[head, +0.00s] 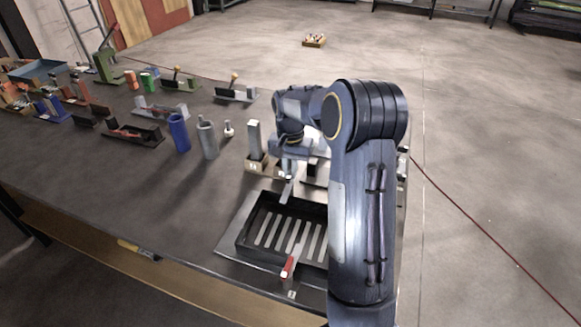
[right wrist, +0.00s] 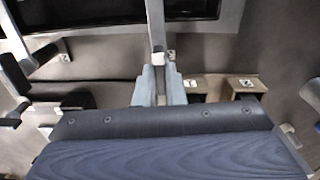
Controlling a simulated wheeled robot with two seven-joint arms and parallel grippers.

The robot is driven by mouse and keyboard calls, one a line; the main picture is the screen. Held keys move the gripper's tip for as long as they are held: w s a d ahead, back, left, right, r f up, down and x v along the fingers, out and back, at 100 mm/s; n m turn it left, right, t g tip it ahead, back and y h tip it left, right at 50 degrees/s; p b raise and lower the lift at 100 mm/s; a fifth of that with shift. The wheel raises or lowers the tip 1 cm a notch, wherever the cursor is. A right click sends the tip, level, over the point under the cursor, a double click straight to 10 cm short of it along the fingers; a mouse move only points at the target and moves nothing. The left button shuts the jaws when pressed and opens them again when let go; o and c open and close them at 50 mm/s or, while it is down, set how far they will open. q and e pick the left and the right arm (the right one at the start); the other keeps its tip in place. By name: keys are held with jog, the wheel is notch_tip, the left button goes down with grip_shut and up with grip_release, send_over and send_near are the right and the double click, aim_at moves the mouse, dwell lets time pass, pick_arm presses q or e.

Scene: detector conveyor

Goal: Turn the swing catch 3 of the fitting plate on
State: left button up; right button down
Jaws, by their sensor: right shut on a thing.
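My right gripper (head: 289,168) is at the right end of the bench, close to the far edge of a dark slotted tray. It is shut on a pale grey bar (head: 287,190), which points down toward the tray. In the right wrist view the two fingers (right wrist: 158,88) close on this bar (right wrist: 155,25), which runs up to the top edge. I cannot tell whether the bar is a swing catch or a loose piece. My arm hides much of the fittings behind it, and I cannot pick out catch 3 or its number. My left gripper is out of view.
The dark slotted tray (head: 243,242) stands on a grey plate, with a red-handled lever (head: 288,268) at its front. A block with an upright post (head: 255,142), a grey cylinder (head: 207,140) and a blue cylinder (head: 179,133) stand left. The bench's front left is clear.

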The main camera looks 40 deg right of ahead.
aim_at(290, 172)
jog(key=shift+m, duration=0.4)
jog(key=c, duration=1.5)
grip_release()
notch_tip(290, 172, up, 8)
jog(key=shift+f, duration=0.2)
jog(key=shift+r, duration=0.1)
